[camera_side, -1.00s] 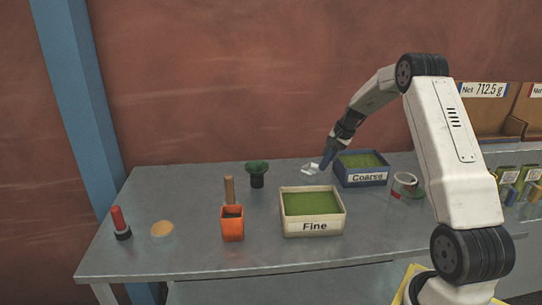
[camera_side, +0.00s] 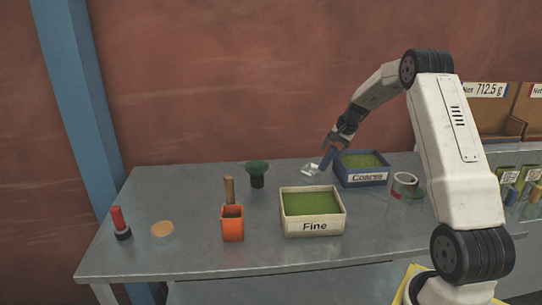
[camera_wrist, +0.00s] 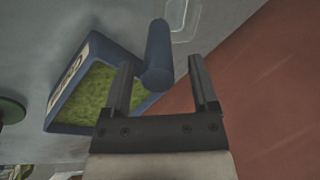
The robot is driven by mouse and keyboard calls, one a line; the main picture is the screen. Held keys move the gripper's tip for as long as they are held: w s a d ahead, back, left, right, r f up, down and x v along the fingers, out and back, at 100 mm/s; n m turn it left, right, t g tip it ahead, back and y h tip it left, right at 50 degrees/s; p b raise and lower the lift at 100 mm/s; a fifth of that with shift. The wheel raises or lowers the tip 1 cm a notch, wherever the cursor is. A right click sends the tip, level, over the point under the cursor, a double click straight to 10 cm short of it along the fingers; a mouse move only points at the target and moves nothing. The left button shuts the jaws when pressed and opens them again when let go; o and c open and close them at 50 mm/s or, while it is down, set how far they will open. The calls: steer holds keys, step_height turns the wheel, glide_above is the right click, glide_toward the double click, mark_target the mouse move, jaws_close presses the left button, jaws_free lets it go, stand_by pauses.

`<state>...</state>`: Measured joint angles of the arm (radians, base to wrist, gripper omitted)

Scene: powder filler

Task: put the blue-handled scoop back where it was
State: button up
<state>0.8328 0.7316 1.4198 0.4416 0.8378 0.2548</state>
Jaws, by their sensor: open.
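The blue-handled scoop (camera_side: 326,161) sits on the bench just left of the blue Coarse tray (camera_side: 375,182). Its pale, shiny bowl (camera_side: 310,169) is low at the left, and its handle tilts up toward my gripper (camera_side: 335,143). In the wrist view, the blue handle (camera_wrist: 158,50) shows between the two fingers of my open gripper (camera_wrist: 160,65), with clear space on both sides. The bowl shows only partly at the top edge. Green powder (camera_wrist: 98,95) fills the Coarse tray beside the handle.
The cream Fine tray (camera_side: 313,226) stands in front. Left of it are an orange holder (camera_side: 232,224) with a wooden handle (camera_side: 229,189) and a green-topped funnel-like item (camera_side: 257,169).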

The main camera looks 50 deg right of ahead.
steer(key=v, duration=1)
steer(key=shift+r, duration=0.1)
stand_by(0.3)
steer(key=a+f+n+g, duration=0.1)
steer(key=a+f+n, duration=0.25)
steer(key=a, duration=0.85)
steer(key=a+f+n+g, duration=0.15)
steer(key=a+n, duration=0.25)
steer(key=a, duration=0.7)
steer(key=s+a+f+n, duration=0.3)
steer(key=s+a+n, duration=0.1)
steer(key=a, duration=0.4)
steer(key=s+a+f+n, duration=0.3)
steer(key=s+a, duration=0.3)
steer(key=a, duration=0.2)
steer(key=shift+s+n+t+h, duration=0.35)
steer(key=shift+n+h, duration=0.05)
steer(key=shift+n, duration=0.15)
